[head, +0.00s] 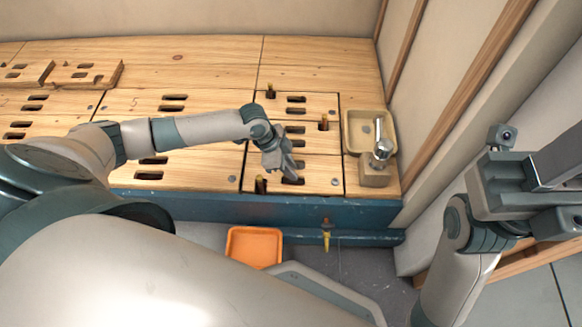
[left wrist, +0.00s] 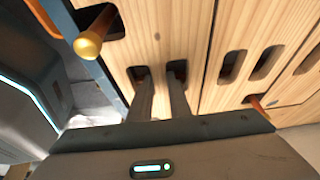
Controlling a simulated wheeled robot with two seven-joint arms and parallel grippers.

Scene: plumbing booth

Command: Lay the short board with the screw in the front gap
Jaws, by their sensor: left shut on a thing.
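The short board with the screw (head: 318,178) lies across the front gap, at the front edge of the bench, roughly level with its neighbours. Its screw (head: 261,184) stands upright at its front left; in the left wrist view the brass screw (left wrist: 90,45) shows large beside a dark hole. My left gripper (head: 287,172) is over this board. In the left wrist view its two fingers (left wrist: 160,92) reach into the board's two slots and are shut on it. I cannot tell whether the board rests fully down. My right arm is at the right edge; the fingers of my right gripper are unclear.
Two more short boards (head: 312,104) (head: 288,143) lie behind, each with a peg. A basin (head: 355,145) with a tap (head: 381,150) is close on the right, before the wall. An orange tray (head: 254,247) is on the floor below the blue bench front (head: 200,207).

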